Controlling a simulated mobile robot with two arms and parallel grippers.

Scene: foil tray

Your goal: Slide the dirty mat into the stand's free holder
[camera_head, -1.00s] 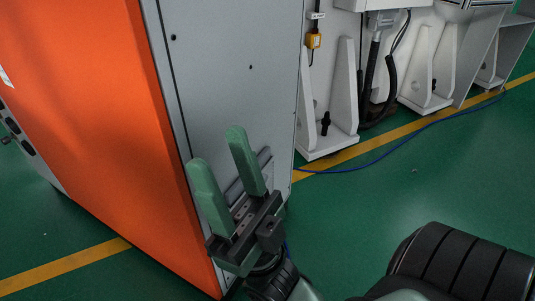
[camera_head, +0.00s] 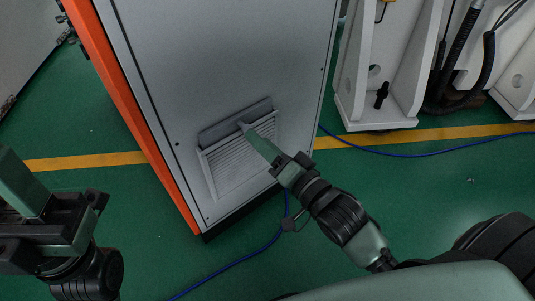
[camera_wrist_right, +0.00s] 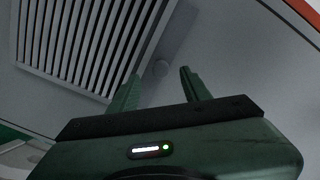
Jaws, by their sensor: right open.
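I cannot make out the mat or the stand with its holder in these frames. A grey cabinet face (camera_head: 225,55) has a slatted vent grille (camera_head: 225,165) with a dark grey bar (camera_head: 225,125) along its top. My right gripper (camera_head: 252,135) is in front of the grille's upper right part. In the right wrist view its two green fingers (camera_wrist_right: 158,88) are apart with nothing between them, and the grille (camera_wrist_right: 90,40) lies beyond, to the left. My left gripper (camera_head: 20,185) is at the left edge, partly cut off, so its opening is hidden.
The cabinet has an orange side (camera_head: 125,110). White brackets (camera_head: 375,70) and black hoses (camera_head: 450,50) stand at the right. A blue cable (camera_head: 235,262) crosses the green floor (camera_head: 450,200), which is mostly open at right. A yellow line (camera_head: 85,160) runs across it.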

